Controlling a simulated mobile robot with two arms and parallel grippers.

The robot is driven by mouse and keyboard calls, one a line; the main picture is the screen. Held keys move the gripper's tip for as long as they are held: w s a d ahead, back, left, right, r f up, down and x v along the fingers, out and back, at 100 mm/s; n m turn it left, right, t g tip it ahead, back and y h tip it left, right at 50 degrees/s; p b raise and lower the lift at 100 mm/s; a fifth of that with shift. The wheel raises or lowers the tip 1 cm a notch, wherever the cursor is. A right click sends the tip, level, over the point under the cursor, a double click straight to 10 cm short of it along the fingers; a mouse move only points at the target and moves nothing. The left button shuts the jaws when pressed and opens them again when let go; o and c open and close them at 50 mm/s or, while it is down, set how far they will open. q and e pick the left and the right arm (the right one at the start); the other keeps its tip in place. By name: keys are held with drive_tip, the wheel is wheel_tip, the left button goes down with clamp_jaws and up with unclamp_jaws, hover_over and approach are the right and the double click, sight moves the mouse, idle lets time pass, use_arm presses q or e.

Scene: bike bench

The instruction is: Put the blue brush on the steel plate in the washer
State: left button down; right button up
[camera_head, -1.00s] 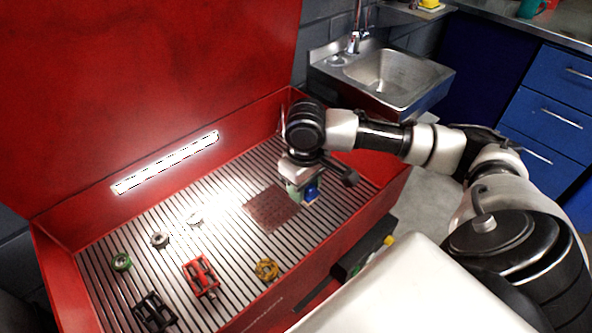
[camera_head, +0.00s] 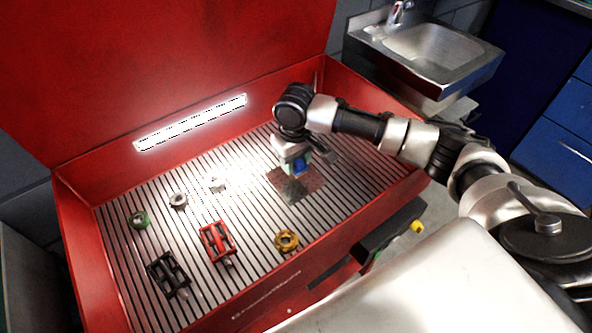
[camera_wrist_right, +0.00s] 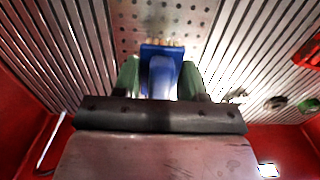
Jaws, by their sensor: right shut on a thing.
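The blue brush (camera_head: 300,165) is held in my right gripper (camera_head: 296,162), inside the red washer (camera_head: 75,235). In the right wrist view the blue brush (camera_wrist_right: 162,72) sits between the green fingers of my right gripper (camera_wrist_right: 160,78), with its bristle end facing the plate. The perforated steel plate (camera_head: 290,187) lies on the slatted grate just below and in front of the brush; it also shows in the wrist view (camera_wrist_right: 190,22). I cannot tell whether the brush touches the plate. My left gripper is not in view.
On the grate lie a red pedal (camera_head: 215,241), a black pedal (camera_head: 168,274), a gold ring (camera_head: 286,240), a green ring (camera_head: 139,220) and silver rings (camera_head: 179,200). A lit lamp strip (camera_head: 190,123) runs along the back wall. A sink (camera_head: 430,50) stands behind, to the right.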

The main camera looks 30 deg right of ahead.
sight(296, 171)
wheel_tip(296, 171, down, 4)
drive_tip(key=shift+r, duration=0.1)
drive_tip(key=o, duration=0.9)
wheel_tip(296, 171, up, 12)
drive_tip(key=shift+r+p, duration=0.1)
drive_tip(key=shift+p, duration=0.55)
